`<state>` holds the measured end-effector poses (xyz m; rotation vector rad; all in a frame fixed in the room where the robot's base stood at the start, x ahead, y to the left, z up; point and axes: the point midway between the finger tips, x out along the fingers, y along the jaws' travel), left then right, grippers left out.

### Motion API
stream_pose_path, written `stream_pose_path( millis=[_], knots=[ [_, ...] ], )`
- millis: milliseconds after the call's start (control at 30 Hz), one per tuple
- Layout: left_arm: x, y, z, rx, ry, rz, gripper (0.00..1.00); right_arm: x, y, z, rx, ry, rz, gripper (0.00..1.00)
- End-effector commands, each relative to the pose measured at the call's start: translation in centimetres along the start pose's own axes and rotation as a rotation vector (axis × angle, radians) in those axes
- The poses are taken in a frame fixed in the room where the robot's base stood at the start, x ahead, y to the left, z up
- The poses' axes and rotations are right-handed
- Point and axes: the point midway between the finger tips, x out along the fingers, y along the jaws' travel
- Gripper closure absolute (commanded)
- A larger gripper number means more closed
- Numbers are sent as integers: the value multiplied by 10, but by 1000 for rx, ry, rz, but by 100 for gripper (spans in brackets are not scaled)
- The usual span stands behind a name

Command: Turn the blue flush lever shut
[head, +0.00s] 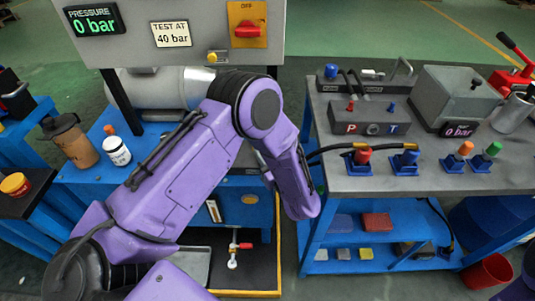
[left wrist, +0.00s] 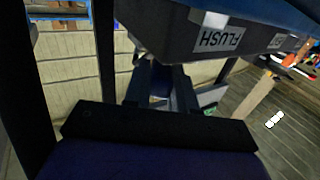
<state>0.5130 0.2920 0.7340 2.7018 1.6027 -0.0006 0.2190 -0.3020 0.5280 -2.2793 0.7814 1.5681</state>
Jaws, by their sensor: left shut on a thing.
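My left gripper (left wrist: 163,88) is below a dark block with an upside-down FLUSH label (left wrist: 217,38) in the left wrist view. Its fingers are shut on a small dark-blue piece, the blue flush lever (left wrist: 159,98), which shows only in part between them. In the head view my purple left arm reaches over to the side of the right-hand bench, and its forearm hides the gripper and lever. How far the lever is turned cannot be told. My right gripper is out of view.
The right bench (head: 440,181) carries a grey box with P and T marks (head: 376,128), hoses and coloured couplings. A panel (head: 190,50) with a red switch (head: 249,29) stands at the back left. A red bucket (head: 487,271) stands at right.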

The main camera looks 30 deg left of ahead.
Motion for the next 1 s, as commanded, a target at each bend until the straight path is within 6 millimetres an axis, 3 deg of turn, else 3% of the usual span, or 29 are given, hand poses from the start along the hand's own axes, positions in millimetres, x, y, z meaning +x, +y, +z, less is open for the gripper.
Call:
stream_pose_path(
  millis=[100, 133, 200, 567, 900, 1000],
  knots=[
    [0, 0, 0, 0, 2, -1, 100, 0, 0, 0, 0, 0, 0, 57],
    [0, 0, 0, 0, 2, -1, 71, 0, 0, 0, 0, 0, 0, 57],
    [0, 0, 0, 0, 2, 0, 53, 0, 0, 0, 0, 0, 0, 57],
    [-9, 2, 0, 0, 1, 5, 53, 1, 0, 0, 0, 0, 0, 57],
    [-84, 1, 1, 0, 2, 6, 53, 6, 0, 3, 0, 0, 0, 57],
    [-98, 1, 1, 0, 2, 3, 53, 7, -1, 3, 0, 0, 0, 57]
  ],
)
